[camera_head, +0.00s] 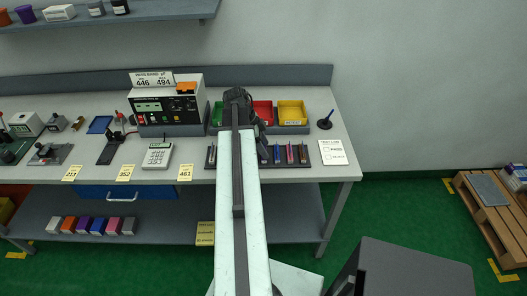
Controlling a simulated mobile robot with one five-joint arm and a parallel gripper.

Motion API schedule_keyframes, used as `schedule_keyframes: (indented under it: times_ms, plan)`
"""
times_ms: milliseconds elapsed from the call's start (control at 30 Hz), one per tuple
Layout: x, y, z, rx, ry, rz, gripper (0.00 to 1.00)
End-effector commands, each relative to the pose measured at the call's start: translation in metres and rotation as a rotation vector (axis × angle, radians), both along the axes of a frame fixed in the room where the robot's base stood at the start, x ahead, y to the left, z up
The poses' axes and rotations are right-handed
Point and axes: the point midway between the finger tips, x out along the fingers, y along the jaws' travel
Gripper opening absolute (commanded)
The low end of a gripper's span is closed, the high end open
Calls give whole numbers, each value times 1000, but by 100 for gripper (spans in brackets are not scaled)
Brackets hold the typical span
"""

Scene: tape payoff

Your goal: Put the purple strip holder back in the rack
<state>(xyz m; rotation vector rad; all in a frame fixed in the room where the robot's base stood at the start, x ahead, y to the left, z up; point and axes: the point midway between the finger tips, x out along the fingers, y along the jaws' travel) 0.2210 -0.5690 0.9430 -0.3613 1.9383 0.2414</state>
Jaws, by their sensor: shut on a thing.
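The dark rack (247,165) lies along the front of the bench, with several small coloured holders standing in it. A blue one (277,154) and a red one (290,154) show right of my arm, and another stands at the left end. My arm covers the middle of the rack. My gripper (260,127) is partly hidden beside my arm, above and behind the rack. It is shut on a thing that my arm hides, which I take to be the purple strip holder. No purple holder shows clearly, and I cannot tell its tilt.
Green, red (263,112) and yellow (292,112) bins stand behind the rack. A tester box (168,105) is to the left, with a calculator (157,155) in front. A white card (333,152) and a dark pen stand (325,122) are at the right.

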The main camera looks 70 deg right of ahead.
Motion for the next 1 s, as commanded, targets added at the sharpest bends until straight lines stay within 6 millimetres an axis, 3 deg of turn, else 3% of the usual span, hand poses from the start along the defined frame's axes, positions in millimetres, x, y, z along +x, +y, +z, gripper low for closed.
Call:
schedule_keyframes:
  times_ms: [267,300,367,733,1000]
  plan:
    - [0,0,-2,0,0,1,10]
    - [0,0,-2,0,0,1,62]
    - [1,0,-1,0,0,1,79]
    - [1,1,5,0,0,1,81]
    - [15,6,50,0,0,3,81]
